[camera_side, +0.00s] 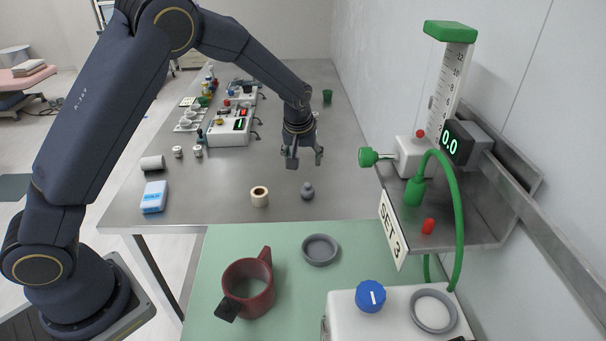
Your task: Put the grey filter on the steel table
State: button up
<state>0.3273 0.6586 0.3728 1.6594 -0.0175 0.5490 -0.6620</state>
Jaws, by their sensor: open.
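A small grey piece with a round body and a narrow neck (307,191), which looks like the grey filter, stands on the steel table (230,190) near its front edge. My gripper (305,160) is above the table, a little beyond and above the grey piece in the picture. Its two fingers are apart, with nothing seen between them. The fingers do not appear to touch the grey piece.
A tape roll (260,196), a blue-white box (154,197) and a grey cylinder (152,163) are on the table. A green mat (220,250) in front holds a red mug (248,284) and grey dish (320,250). A wall shelf (480,225) juts out at right.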

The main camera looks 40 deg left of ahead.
jog(key=s+r+m+h, duration=0.2)
jog(key=s+r+m, duration=0.1)
jog(key=s+r, duration=1.2)
jog(key=s+d+r+m+t, duration=0.1)
jog(key=s+m, duration=0.3)
jog(key=s, duration=1.3)
jog(key=shift+d+r+t, duration=0.2)
jog(key=shift+r+t, duration=0.25)
jog(key=shift+t, duration=0.05)
